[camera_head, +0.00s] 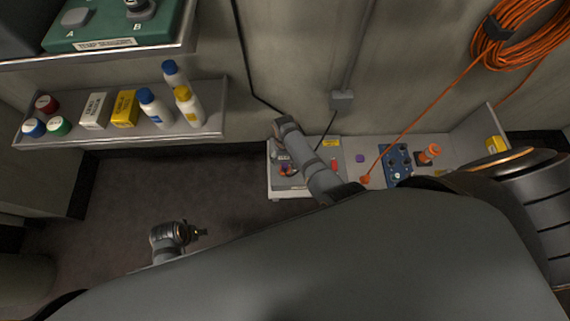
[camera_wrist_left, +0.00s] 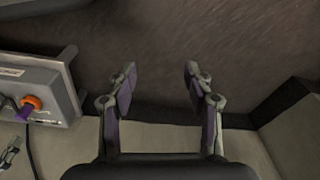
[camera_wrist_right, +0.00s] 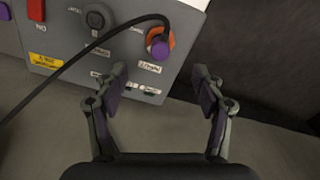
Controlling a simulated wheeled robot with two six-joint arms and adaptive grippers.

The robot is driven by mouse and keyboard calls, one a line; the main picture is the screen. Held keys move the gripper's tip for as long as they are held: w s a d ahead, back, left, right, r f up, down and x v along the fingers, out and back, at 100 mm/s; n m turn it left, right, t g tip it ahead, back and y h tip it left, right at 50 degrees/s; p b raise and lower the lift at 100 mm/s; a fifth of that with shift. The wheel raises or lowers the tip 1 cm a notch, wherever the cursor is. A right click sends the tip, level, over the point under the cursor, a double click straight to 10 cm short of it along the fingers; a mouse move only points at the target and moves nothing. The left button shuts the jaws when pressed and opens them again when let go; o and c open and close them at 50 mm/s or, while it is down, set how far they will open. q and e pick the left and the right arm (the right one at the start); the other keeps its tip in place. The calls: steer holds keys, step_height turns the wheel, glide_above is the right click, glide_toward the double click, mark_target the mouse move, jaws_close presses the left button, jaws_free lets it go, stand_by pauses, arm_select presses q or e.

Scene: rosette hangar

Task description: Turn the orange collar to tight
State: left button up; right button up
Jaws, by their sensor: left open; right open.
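The orange collar (camera_wrist_right: 157,36) sits on a grey panel (camera_wrist_right: 118,57), around a purple plug (camera_wrist_right: 160,49) with a black cable. My right gripper (camera_wrist_right: 160,85) is open and empty above the panel's edge. The collar lies just beyond its fingertips, apart from them. In the head view my right gripper (camera_head: 280,155) is partly hidden by my arm, near the collar (camera_head: 289,169). My left gripper (camera_head: 203,232) is open and empty over the floor, left of the bench. In the left wrist view the collar (camera_wrist_left: 33,102) shows at the far left.
The bench (camera_head: 346,180) also holds a red part (camera_head: 334,165), a purple block (camera_head: 360,158), and a blue panel (camera_head: 397,165) with an orange part (camera_head: 430,153) beside it. A shelf (camera_head: 207,122) with bottles stands at left. Orange cable (camera_head: 515,35) hangs on the wall. Open floor lies left.

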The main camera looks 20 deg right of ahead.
mark_target(285, 165)
steer(key=shift+f, duration=0.2)
arm_select(q)
step_height(285, 165, up, 9)
steer(key=d+b, duration=0.2)
steer(key=b, duration=0.2)
arm_select(e)
step_height(285, 165, down, 3)
steer(key=shift+r, duration=0.1)
arm_select(q)
step_height(285, 165, down, 6)
steer(key=w+d+t+h+b, duration=0.1)
steer(key=d+t+h+b, duration=0.15)
steer(key=b, duration=0.35)
arm_select(e)
step_height(285, 165, down, 6)
steer(key=shift+f+b, duration=0.7)
steer(key=shift+b, duration=0.35)
arm_select(q)
steer(key=w+r+t+y, duration=0.1)
steer(key=w+r+t, duration=0.7)
steer(key=w+r, duration=0.2)
steer(key=w, duration=0.2)
steer(key=shift+w+a, duration=0.3)
steer(key=shift+w, duration=0.05)
arm_select(e)
steer(key=c, duration=1.2)
